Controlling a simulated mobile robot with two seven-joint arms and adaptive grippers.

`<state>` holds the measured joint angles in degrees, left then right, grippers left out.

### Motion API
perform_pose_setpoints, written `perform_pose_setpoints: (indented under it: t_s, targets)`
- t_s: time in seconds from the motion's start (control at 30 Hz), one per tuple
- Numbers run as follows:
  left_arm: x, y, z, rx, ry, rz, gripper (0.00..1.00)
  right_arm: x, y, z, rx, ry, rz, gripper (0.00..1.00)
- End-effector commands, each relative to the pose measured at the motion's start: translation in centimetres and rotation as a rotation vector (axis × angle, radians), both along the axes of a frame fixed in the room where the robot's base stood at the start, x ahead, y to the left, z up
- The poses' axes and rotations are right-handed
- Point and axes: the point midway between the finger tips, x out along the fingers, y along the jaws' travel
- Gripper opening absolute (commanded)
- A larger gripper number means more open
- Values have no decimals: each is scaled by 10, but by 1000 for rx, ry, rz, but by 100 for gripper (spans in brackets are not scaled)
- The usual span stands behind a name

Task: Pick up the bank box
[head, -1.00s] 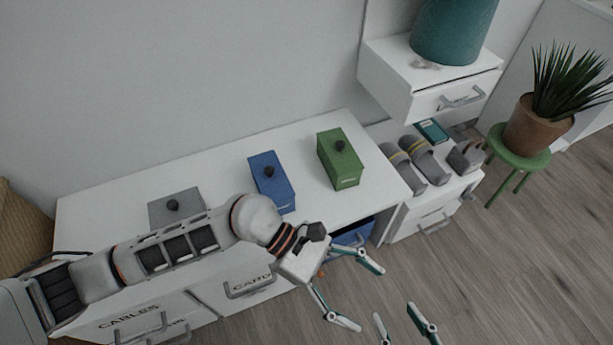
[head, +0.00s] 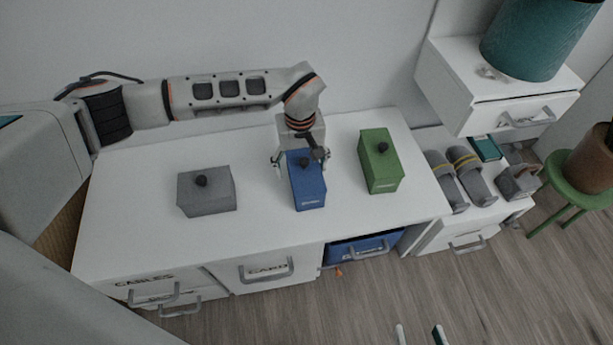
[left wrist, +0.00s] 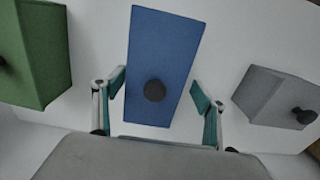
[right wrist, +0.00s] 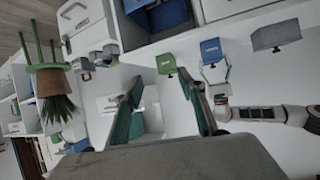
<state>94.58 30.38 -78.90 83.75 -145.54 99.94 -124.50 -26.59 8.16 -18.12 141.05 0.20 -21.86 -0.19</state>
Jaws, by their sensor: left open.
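Three lidded boxes with black knobs stand on the white desk: a grey box (head: 208,192), a blue box (head: 309,189) and a green box (head: 381,168). Their labels are too small to read, so I cannot tell which is the bank box. My left gripper (head: 303,165) is open over the back part of the blue box, a finger at each side. In the left wrist view the open left gripper (left wrist: 158,88) has its fingertips either side of the blue box (left wrist: 160,50), with gaps. My right gripper (right wrist: 163,88) is open and empty, away from the boxes.
The white desk top (head: 130,220) is clear between the boxes. A wall drawer (head: 505,110) carries a teal cylinder (head: 537,40). Grey slippers (head: 468,175) lie on the low right shelf. A potted plant (head: 590,160) stands on a green stool.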

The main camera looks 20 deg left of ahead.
Motion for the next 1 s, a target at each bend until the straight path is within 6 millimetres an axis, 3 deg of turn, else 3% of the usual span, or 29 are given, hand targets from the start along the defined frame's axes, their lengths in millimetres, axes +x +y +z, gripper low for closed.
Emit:
perform_pose_setpoints:
  t_s: [0.13,0.3,0.63,0.8,1.0]
  targets:
    - [-5,-8,-30,-4,14,-2,72,1,5,-1,36,0,-11,40]
    - [-4,-9,-48,-3,9,0,72,10,18,14,125,-24,-29,40]
    - [0,-9,-46,-2,-3,0,72,8,25,13,170,-14,-48,40]
    - [0,-9,-46,-2,-2,0,27,7,24,12,165,-11,-48,40]
    - [0,-9,-46,-2,-2,0,24,6,24,11,161,-9,-43,40]
